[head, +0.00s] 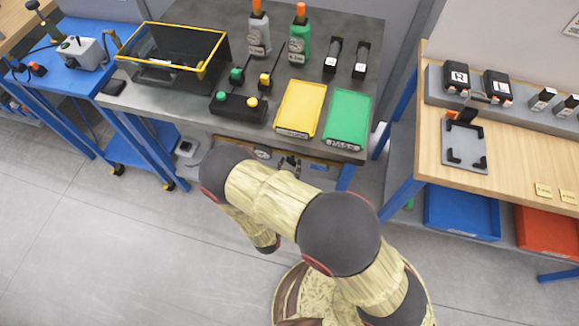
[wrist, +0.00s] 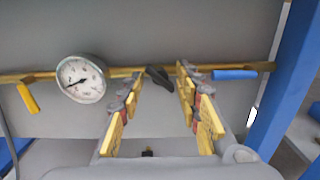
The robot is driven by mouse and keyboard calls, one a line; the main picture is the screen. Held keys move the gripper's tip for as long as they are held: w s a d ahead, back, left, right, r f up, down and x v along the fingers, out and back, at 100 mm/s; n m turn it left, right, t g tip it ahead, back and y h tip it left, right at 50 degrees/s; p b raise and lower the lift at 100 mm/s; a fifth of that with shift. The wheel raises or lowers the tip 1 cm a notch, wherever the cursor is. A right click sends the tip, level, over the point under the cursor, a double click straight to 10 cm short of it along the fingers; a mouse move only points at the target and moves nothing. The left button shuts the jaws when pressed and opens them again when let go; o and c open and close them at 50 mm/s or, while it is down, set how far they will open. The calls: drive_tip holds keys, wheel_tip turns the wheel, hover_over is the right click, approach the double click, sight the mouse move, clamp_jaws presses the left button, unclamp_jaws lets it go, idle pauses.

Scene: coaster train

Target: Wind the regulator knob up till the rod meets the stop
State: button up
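In the wrist view a black knob (wrist: 158,76) sits on a brass pipe (wrist: 120,72) along a grey panel. I take it for the regulator knob. My gripper (wrist: 161,84) is open, its yellow-padded fingers apart on either side of the knob. The knob shows in the gap near the fingertips; I cannot tell whether they touch it. A round white gauge (wrist: 81,79) with a dark needle is left of the knob. I cannot make out the rod or the stop.
On the pipe are a yellow lever (wrist: 28,97) hanging at the left and a blue lever (wrist: 235,74) lying level at the right. A blue post (wrist: 283,85) stands at the right. The grey bench top (head: 180,104) overhangs, holding yellow (head: 300,108) and green trays (head: 347,118).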

drive_tip(key=shift+c, duration=1.2)
